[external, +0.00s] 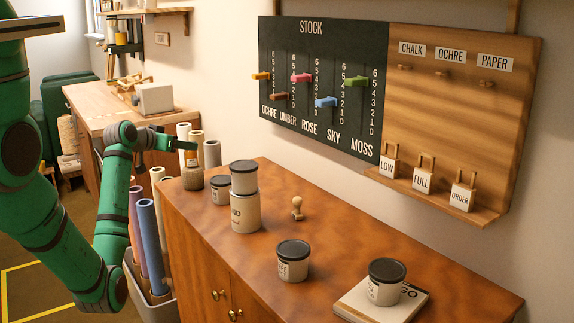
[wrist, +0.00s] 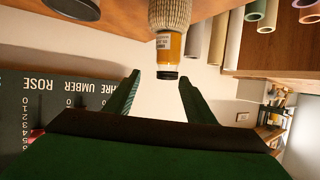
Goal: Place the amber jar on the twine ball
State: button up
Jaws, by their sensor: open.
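The amber jar (wrist: 168,50), with amber contents, a pale label and a dark lid, shows upside down in the wrist view. It rests upright on the twine ball (wrist: 170,13), a tan ribbed ball. In the external view the twine ball (external: 192,178) sits at the far left end of the cabinet top, with the small jar (external: 191,159) on it, partly hidden by my fingers. My gripper (external: 188,147) is open at the jar's top. In the wrist view its fingertips (wrist: 160,80) stand apart on either side of the lid, with gaps; I see no contact.
The cabinet top (external: 340,240) holds a dark-lidded pot (external: 220,188), stacked pots (external: 245,205), a wooden stamp (external: 297,209), another pot (external: 293,262), and a pot (external: 385,283) on a book. Paper rolls (external: 146,232) stand beside the left end. A stock board (external: 320,85) hangs behind.

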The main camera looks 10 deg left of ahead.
jog(key=v, duration=0.3)
jog(key=shift+s, duration=0.15)
dwell(0.4)
